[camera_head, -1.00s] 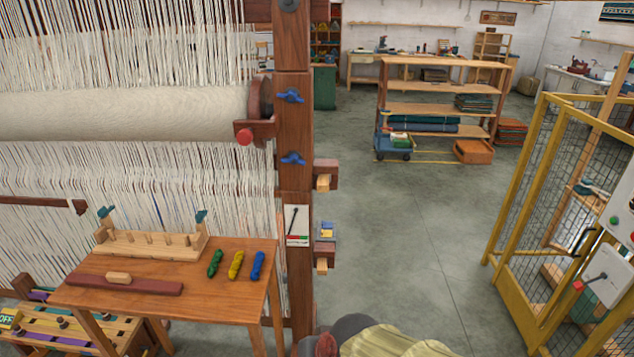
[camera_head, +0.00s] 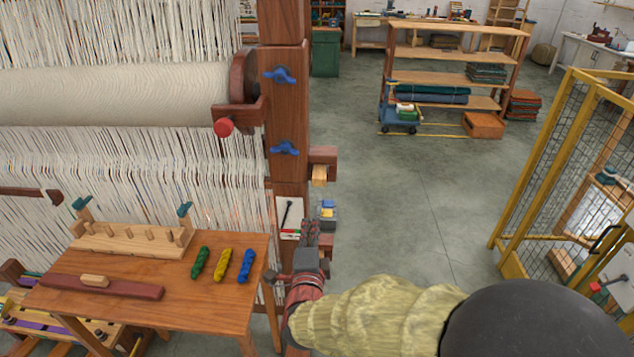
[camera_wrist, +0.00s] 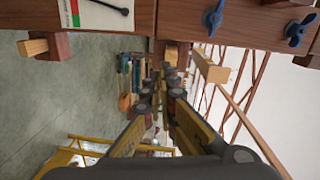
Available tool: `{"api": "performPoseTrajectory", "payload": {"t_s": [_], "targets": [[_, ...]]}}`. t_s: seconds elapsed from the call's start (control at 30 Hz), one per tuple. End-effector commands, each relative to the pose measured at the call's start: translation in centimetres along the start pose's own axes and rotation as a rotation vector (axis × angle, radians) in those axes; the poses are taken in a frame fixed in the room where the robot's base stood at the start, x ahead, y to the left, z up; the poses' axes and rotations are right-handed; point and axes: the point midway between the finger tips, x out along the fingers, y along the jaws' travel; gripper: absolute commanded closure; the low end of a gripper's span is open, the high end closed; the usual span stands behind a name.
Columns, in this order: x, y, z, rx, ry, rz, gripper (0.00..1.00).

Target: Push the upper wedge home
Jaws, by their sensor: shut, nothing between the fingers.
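The upper wedge (camera_head: 320,174) is a pale wooden piece sticking out below a dark red-brown block on the right side of the loom post (camera_head: 287,110). My gripper (camera_head: 311,232) is shut and empty, below the upper wedge in the head view. In the wrist view, my gripper's fingertips (camera_wrist: 172,76) look apart from the wedge. A lower wedge (camera_wrist: 33,47) shows at the left there; my gripper mostly hides its place in the head view.
Blue wing nuts (camera_head: 280,75) sit on the post. A table with yarn skeins (camera_head: 222,264) stands left of my arm. A yellow mesh cage (camera_head: 560,170) stands at right; open floor (camera_head: 420,200) lies between.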

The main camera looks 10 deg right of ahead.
Motion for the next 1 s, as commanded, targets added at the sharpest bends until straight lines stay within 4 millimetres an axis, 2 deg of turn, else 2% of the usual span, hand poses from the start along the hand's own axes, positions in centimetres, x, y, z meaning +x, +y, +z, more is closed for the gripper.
{"api": "performPoseTrajectory", "payload": {"t_s": [0.17,0.67,0.77,1.0], "targets": [[-0.1,-2.0,-1.4,0.096,0.048,-0.079,1.0],[0.3,-2.0,-1.4,0.118,0.046,-0.078,1.0],[1.3,-2.0,-1.4,0.117,0.046,-0.078,1.0],[5.8,-2.3,-1.8,0.118,0.048,-0.078,1.0]]}}
